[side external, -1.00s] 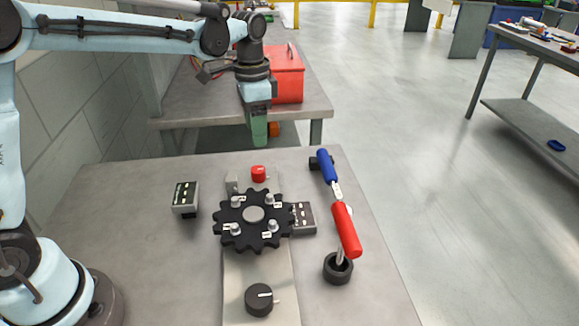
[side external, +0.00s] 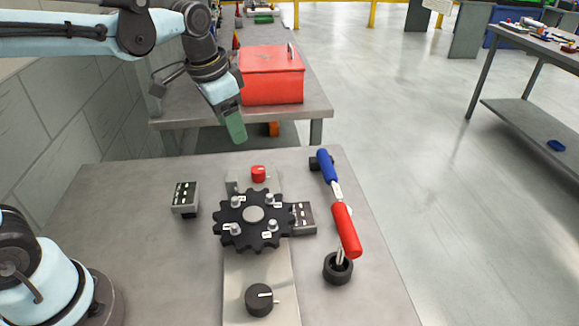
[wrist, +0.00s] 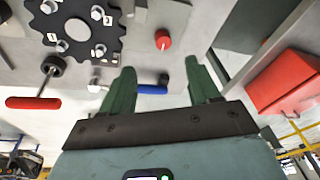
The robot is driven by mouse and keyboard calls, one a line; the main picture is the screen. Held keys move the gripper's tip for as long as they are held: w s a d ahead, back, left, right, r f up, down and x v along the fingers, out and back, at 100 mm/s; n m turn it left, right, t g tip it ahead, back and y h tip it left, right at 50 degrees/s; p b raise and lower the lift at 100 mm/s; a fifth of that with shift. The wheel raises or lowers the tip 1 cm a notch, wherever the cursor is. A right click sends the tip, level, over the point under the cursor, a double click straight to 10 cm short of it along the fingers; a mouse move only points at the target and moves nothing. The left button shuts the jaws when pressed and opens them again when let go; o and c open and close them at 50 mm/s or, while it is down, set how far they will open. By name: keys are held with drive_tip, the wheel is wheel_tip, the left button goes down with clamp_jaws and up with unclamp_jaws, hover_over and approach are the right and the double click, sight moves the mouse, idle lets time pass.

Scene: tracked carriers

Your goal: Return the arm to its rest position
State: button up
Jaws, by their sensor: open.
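My gripper (side external: 236,127) hangs tilted in the air above the far edge of the work table, apart from everything on it. In the wrist view its two green fingers (wrist: 160,85) are spread with nothing between them. My arm reaches in from the upper left. On the table the black toothed wheel (side external: 253,243) lies on a grey plate (side external: 262,277), with several labelled pegs on it; it also shows in the wrist view (wrist: 75,38). A red knob (side external: 258,173) sits beyond the wheel, and a black dial (side external: 259,299) sits nearer.
A lever with a blue grip (side external: 326,166) and another with a red grip (side external: 346,230) stand to the right. Small dark-topped blocks flank the wheel, left (side external: 185,198) and right (side external: 303,217). A red toolbox (side external: 272,76) stands on the bench behind. The floor at right is open.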

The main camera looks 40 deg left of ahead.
drive_tip(key=s+f+n+t, duration=0.3)
drive_tip(key=s+n+t, duration=0.1)
drive_tip(key=s, duration=0.5)
drive_tip(key=shift+a+f, duration=0.15)
drive_tip(key=shift+a, duration=0.15)
drive_tip(key=shift+o, duration=0.2)
drive_tip(key=shift+s, duration=0.1)
